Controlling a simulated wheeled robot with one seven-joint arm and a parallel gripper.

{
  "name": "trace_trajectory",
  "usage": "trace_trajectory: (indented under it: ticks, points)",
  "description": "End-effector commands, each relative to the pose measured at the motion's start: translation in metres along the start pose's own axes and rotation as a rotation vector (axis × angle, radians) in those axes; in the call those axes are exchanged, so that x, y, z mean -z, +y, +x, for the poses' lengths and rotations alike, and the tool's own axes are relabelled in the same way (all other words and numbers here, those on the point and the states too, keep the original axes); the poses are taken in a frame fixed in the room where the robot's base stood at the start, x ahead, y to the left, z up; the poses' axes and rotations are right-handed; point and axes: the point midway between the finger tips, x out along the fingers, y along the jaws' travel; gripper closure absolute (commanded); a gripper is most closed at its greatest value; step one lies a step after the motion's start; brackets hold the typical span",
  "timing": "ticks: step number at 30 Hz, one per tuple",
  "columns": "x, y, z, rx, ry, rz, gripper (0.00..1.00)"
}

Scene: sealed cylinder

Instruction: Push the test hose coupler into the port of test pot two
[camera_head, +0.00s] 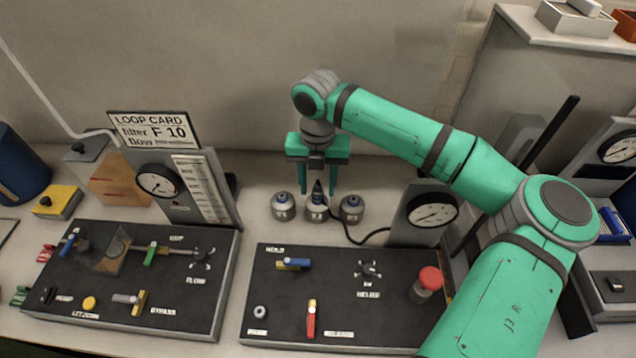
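Three small grey test pots stand in a row near the back wall: a left pot (282,208), a middle pot (316,211) and a right pot (351,209). Their labels are too small to read surely. The dark hose coupler (317,188) stands upright at the top of the middle pot; I cannot tell how deep it sits. A black hose (374,237) runs from near the middle pot to the right. My gripper (318,191) points down over the middle pot. Its green fingers are apart, one on each side of the coupler, with visible gaps.
A panel with a red knob (430,279) lies in front of the pots, and another panel (205,290) lies at left. Gauge stands (160,184) (432,213) flank the pots. The left and right pots stand close beside my fingers.

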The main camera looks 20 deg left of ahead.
Motion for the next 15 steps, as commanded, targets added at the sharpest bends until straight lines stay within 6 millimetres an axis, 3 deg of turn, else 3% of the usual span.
trace_trajectory:
  ticks: [9,15]
  points:
    - [0.0,0.0,-0.003,0.0,0.0,0.0,0.57]
    - [-0.001,0.0,-0.028,-0.002,-0.002,0.0,0.57]
